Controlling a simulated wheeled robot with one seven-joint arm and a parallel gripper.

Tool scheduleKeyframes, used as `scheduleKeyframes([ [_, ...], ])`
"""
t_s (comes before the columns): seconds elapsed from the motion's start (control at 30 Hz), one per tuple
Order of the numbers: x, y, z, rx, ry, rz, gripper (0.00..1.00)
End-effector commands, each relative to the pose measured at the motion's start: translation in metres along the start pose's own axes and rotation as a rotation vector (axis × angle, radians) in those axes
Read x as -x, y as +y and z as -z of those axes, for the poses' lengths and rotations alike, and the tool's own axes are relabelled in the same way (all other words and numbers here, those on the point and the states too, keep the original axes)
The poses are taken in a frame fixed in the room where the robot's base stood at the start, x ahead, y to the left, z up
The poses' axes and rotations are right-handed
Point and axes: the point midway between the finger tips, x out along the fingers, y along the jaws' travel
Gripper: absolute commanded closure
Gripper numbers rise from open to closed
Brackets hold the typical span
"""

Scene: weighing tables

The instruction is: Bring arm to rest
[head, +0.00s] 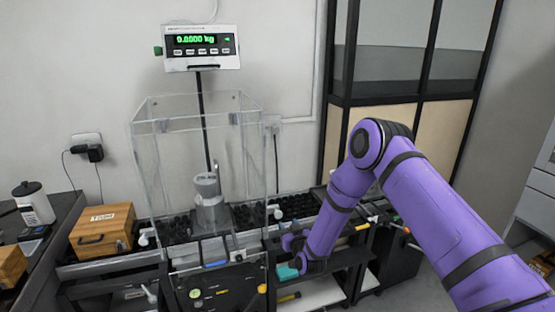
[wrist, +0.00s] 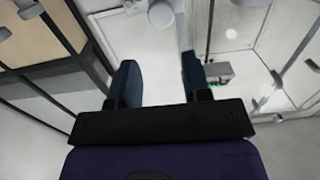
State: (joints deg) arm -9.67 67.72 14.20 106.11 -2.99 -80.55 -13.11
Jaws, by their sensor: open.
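My purple arm comes in from the right in the head view and bends down toward the table. My gripper (head: 290,258) is at its lower end, right of the clear weighing case and near the table's front. In the wrist view my gripper (wrist: 160,80) shows two dark fingers spread apart with nothing between them. It is open and empty.
A clear case (head: 146,185) encloses a grey weight (head: 208,187). The scale display (head: 201,47) reads 0.0000 kg. A wooden box (head: 101,232) and a white bottle (head: 34,206) stand at left. A black-framed partition (head: 335,140) is behind my arm.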

Motion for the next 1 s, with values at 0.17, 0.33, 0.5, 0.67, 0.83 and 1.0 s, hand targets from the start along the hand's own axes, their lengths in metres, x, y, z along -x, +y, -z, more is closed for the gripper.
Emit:
scheduleKeyframes([
  [0.17, -0.009, 0.016, 0.061, 0.02, -0.065, 0.017, 0.56],
  [0.33, -0.006, 0.031, 0.116, 0.039, -0.149, 0.027, 0.56],
  [0.5, 0.007, 0.047, 0.17, 0.055, -0.23, 0.025, 0.56],
  [0.67, 0.028, 0.062, 0.217, 0.067, -0.309, 0.013, 0.56],
  [0.83, 0.06, 0.077, 0.264, 0.073, -0.392, -0.007, 0.56],
  [1.0, 0.099, 0.091, 0.305, 0.072, -0.475, -0.035, 0.56],
])
